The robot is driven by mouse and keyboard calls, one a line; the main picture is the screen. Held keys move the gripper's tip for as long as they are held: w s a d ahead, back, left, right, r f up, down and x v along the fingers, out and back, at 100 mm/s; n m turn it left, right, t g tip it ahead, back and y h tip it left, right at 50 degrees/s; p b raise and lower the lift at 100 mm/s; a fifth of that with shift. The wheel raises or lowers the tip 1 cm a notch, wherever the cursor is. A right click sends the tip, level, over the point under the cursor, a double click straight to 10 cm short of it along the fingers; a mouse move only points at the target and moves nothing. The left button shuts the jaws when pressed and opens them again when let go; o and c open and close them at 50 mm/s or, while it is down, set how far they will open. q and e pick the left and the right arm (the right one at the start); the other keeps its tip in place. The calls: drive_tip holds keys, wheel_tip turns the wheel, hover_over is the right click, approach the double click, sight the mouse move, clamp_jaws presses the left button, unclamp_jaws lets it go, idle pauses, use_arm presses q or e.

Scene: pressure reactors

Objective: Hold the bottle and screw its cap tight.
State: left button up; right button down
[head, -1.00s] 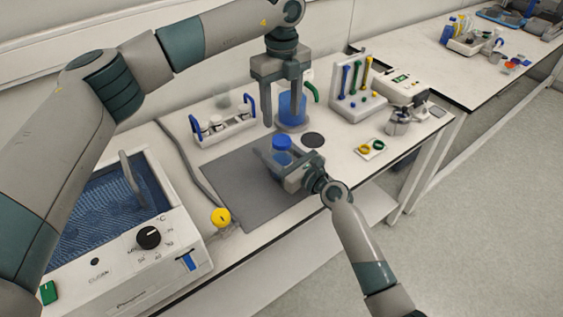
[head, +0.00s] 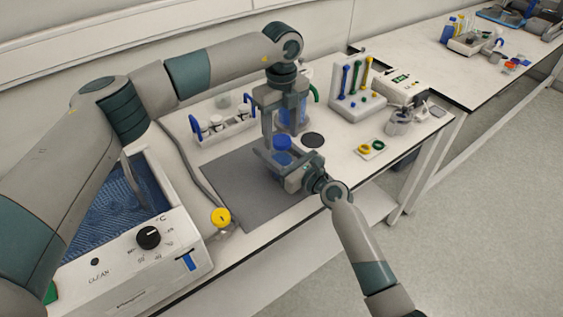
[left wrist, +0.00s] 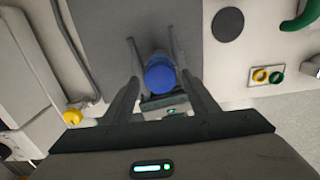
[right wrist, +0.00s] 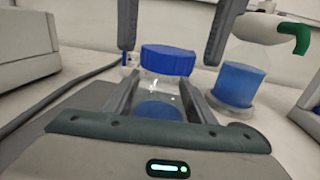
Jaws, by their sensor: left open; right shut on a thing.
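The bottle (right wrist: 158,92) is clear glass with blue contents and stands upright on the grey mat (head: 235,185). Its blue cap (right wrist: 167,59) sits on its neck; whether it is tight cannot be told. My right gripper (head: 279,160) is shut on the bottle's body from the front. My left gripper (head: 284,142) points down from above, open, with its fingers on either side of the cap's line and above it. In the left wrist view the cap (left wrist: 160,74) shows between the open fingers, apart from them. In the right wrist view the left fingers hang beside and above the cap.
A blue-filled vessel (right wrist: 241,84) stands behind the bottle. A rack of white-capped bottles (head: 222,127) is at the back left. A blue water bath (head: 110,215) and a yellow-capped bottle (head: 221,218) are left. The mat's left part is clear.

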use_arm(q)
drive_tip(key=shift+f, duration=0.4)
drive_tip(key=c, duration=1.1)
